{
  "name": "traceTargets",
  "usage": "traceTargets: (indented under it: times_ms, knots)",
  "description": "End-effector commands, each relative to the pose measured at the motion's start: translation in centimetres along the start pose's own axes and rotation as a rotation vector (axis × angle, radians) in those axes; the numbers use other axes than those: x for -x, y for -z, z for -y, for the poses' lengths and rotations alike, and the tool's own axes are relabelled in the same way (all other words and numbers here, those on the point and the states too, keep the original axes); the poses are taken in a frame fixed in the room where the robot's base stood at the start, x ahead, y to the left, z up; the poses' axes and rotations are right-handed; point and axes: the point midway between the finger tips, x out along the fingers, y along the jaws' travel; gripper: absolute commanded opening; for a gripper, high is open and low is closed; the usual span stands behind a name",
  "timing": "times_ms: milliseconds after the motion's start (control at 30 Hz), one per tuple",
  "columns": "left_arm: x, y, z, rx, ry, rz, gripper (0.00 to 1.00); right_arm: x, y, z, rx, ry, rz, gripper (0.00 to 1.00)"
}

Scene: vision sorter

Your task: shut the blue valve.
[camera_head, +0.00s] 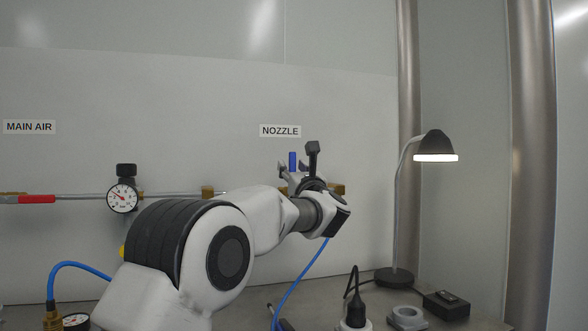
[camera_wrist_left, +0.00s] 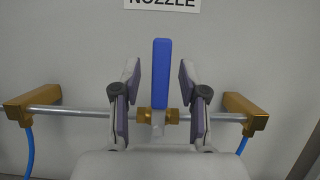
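The blue valve handle (camera_head: 292,161) stands upright under the NOZZLE label (camera_head: 280,130) on the back wall. In the left wrist view the blue handle (camera_wrist_left: 161,72) points straight up, crosswise to the horizontal pipe (camera_wrist_left: 75,111), above a brass valve body (camera_wrist_left: 171,116). My left gripper (camera_head: 298,163) is at the valve. In the left wrist view its open fingers (camera_wrist_left: 160,82) stand on either side of the handle, with a visible gap on both sides. The arm hides part of the pipe in the head view. My right gripper is not in view.
A gauge (camera_head: 122,197) and a red handle (camera_head: 37,199) lying along the pipe are at the left. A lamp (camera_head: 435,146) stands at the right. A blue hose (camera_head: 300,273) hangs below the wrist.

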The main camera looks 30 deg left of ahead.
Motion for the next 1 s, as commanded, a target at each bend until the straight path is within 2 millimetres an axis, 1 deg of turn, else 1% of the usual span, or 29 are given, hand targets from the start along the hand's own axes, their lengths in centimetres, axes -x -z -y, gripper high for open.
traceTargets:
  times_ms: [233, 333, 367, 467, 600, 733, 833, 900, 1000]
  knots:
    - [0.1, -0.2, 0.0, 0.000, 0.000, 0.003, 0.44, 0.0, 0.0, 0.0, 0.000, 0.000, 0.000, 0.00]
    - [0.8, -0.2, 0.1, -0.001, 0.002, 0.003, 0.44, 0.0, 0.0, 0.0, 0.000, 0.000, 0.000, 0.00]
    - [1.3, -0.3, 0.1, 0.000, 0.002, 0.003, 0.44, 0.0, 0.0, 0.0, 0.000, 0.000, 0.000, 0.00]
    - [3.4, -0.3, 0.1, -0.003, 0.004, 0.003, 0.44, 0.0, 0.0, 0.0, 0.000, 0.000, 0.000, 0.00]
    - [7.1, -0.2, 0.1, -0.004, 0.004, 0.004, 0.44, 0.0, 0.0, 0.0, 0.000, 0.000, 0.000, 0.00]
    - [10.1, -0.2, 0.0, -0.003, 0.002, 0.004, 0.44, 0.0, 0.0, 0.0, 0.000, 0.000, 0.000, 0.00]
    - [11.4, -0.1, 0.0, -0.001, 0.001, 0.002, 0.44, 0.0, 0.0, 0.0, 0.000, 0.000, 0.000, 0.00]
    - [11.9, -0.1, 0.0, -0.001, 0.000, 0.002, 0.44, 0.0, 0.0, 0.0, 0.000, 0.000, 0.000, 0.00]
    - [12.0, -0.1, -0.1, 0.000, 0.000, 0.002, 0.44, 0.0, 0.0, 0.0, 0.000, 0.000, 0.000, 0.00]
